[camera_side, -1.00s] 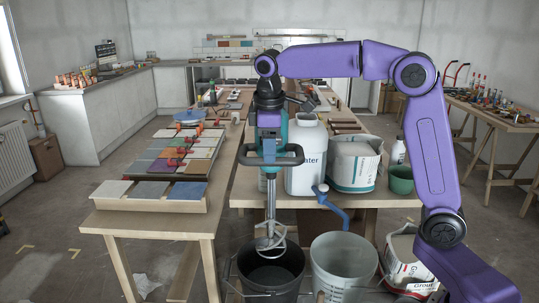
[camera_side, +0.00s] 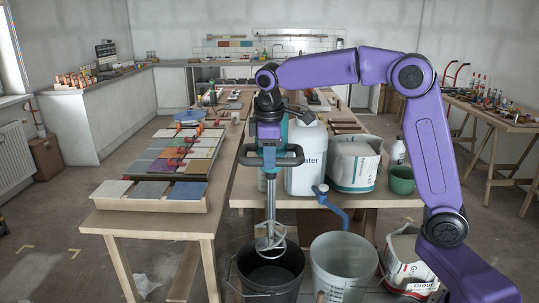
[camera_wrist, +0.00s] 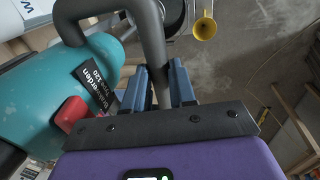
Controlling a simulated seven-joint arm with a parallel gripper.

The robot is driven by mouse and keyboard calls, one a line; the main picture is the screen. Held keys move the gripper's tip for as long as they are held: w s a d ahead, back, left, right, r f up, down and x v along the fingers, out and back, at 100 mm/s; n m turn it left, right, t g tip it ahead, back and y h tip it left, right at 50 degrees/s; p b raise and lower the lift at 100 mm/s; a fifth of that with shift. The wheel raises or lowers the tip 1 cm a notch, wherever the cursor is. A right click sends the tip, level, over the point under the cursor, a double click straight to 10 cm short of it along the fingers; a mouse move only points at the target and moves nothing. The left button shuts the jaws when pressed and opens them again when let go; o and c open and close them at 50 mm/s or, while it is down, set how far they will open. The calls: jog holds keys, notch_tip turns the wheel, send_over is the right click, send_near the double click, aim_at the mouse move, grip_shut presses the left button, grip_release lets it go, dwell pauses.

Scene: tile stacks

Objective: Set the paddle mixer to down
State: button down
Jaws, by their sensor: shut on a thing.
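The paddle mixer (camera_side: 271,200) hangs upright at the table's front edge, with a teal body, a dark loop handle and a metal shaft. Its paddle is at or just above the mouth of the black bucket (camera_side: 238,284); how deep it sits I cannot tell. My gripper (camera_side: 269,156) is shut on the handle. In the wrist view the blue fingers of my gripper (camera_wrist: 158,88) sit on either side of the grey handle bar (camera_wrist: 152,40), beside the teal mixer body (camera_wrist: 70,112).
A grey bucket (camera_side: 343,262) stands right of the black one. Tile stacks (camera_side: 184,190) fill the left table.

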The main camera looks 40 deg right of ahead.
notch_tip(320, 180, down, 24)
jog(key=shift+f, duration=0.25)
jog(key=shift+s, duration=0.1)
jog(key=c, duration=0.9)
grip_release()
jog(key=r, duration=0.5)
jog(key=s+a+r, duration=0.1)
jog(key=r, duration=0.5)
jog(key=s+a+r, duration=0.1)
jog(key=r, duration=0.5)
jog(key=shift+s+a+r, duration=0.1)
jog(key=shift+a, duration=0.1)
jog(key=shift+s, duration=0.1)
